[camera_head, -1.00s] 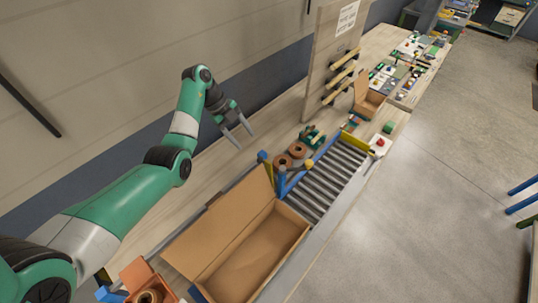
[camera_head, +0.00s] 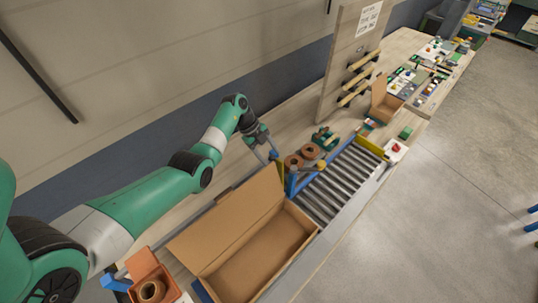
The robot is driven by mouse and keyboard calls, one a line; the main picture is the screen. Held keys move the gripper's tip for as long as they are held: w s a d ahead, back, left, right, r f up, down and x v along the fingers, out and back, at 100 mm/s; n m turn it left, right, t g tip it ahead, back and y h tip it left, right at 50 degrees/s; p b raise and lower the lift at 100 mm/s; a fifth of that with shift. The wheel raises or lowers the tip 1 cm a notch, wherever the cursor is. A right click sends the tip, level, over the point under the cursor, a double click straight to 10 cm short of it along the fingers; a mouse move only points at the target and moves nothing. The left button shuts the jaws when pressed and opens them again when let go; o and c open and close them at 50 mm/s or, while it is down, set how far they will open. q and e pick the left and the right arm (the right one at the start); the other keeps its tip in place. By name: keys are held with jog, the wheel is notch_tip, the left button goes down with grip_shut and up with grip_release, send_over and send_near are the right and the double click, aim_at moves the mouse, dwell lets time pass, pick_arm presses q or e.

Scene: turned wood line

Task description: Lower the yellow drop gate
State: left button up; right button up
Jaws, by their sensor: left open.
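My left gripper (camera_head: 268,157) is open and empty, pointing down at the far side of the roller conveyor (camera_head: 335,187). It is close to a blue frame (camera_head: 292,182) at the conveyor's near end. A small upright yellow piece (camera_head: 280,170) shows beside the fingertips, partly covered; it may be the drop gate. I cannot tell whether the fingers touch it. A yellow knob (camera_head: 321,164) sits on a blue bar of the frame. Another yellow bar (camera_head: 370,147) crosses the conveyor's far end. My right gripper is not in view.
An open cardboard box (camera_head: 262,245) stands at the conveyor's near end, its flap raised towards my left arm. Brown rolls (camera_head: 302,156) and a green tool (camera_head: 326,138) lie beyond the gripper. A wooden panel with pegs (camera_head: 345,60) stands behind. A red button box (camera_head: 396,149) is at right.

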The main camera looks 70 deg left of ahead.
pick_arm(q)
grip_shut()
jog(key=shift+r, duration=0.15)
dwell(1.3)
